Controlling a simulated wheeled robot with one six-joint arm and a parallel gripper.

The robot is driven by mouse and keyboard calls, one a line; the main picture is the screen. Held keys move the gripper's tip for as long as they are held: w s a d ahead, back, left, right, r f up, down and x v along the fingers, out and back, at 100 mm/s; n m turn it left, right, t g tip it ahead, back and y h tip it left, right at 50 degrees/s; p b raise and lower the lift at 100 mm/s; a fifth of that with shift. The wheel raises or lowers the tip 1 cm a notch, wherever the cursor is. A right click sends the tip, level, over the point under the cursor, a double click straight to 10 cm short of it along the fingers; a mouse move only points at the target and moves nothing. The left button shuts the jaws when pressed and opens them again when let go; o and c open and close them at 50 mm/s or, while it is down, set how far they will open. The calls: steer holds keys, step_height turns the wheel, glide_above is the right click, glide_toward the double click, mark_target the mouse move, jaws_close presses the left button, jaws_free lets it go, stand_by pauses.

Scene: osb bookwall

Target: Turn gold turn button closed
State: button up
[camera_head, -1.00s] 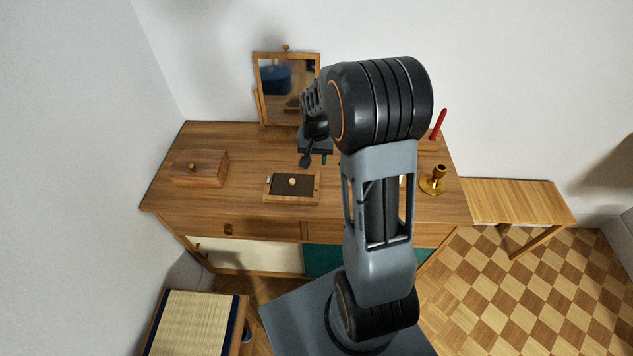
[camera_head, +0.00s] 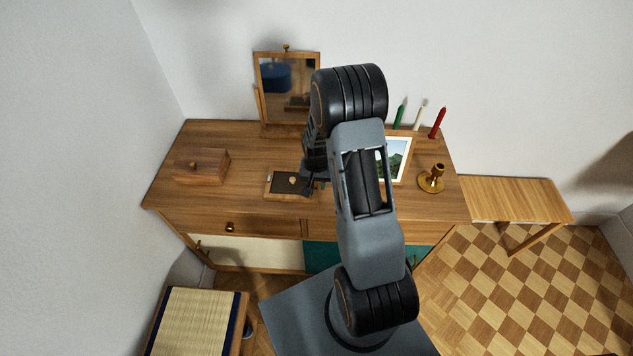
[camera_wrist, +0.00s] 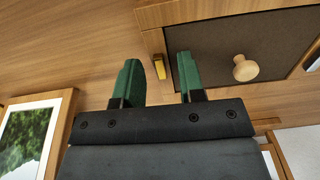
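The gold turn button (camera_wrist: 159,67) shows in the wrist view as a small gold piece on the wooden frame, beside the dark panel (camera_wrist: 215,50) with its round wooden knob (camera_wrist: 246,68). The panel and its frame lie on the desk in the head view (camera_head: 283,184), where my gripper hides the turn button. My gripper (camera_wrist: 158,66) is open, its two green fingers apart. In the wrist view the button appears between the fingertips; I cannot tell whether they touch it. In the head view my gripper (camera_head: 311,188) is at the panel's right edge.
A framed picture (camera_head: 399,158) stands right of my arm, with a brass candlestick (camera_head: 432,180) and candles beyond. A wooden box (camera_head: 201,166) sits at the desk's left. A mirror (camera_head: 288,88) stands at the back. The desk between box and panel is clear.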

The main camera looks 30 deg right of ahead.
steer(key=shift+c, duration=0.5)
jaws_close()
steer(key=shift+m, duration=0.3)
steer(key=m+b, duration=0.2)
steer(key=m, duration=0.1)
steer(key=shift+w+a+f+m+b, duration=0.15)
steer(key=shift+m+b, duration=0.15)
steer(key=m+b, duration=0.1)
steer(key=m, duration=0.1)
steer(key=m+b, duration=0.1)
steer(key=m, duration=0.1)
steer(key=shift+w+a+m, duration=0.1)
steer(key=shift+w+m, duration=0.1)
steer(key=shift+m, duration=0.1)
steer(key=m, duration=0.1)
steer(key=m+b, duration=0.1)
steer(key=m, duration=0.2)
steer(key=shift+w, duration=0.25)
steer(key=shift+w+m+b, duration=0.2)
steer(key=shift+m+b, duration=0.6)
steer(key=shift+m, duration=1.6)
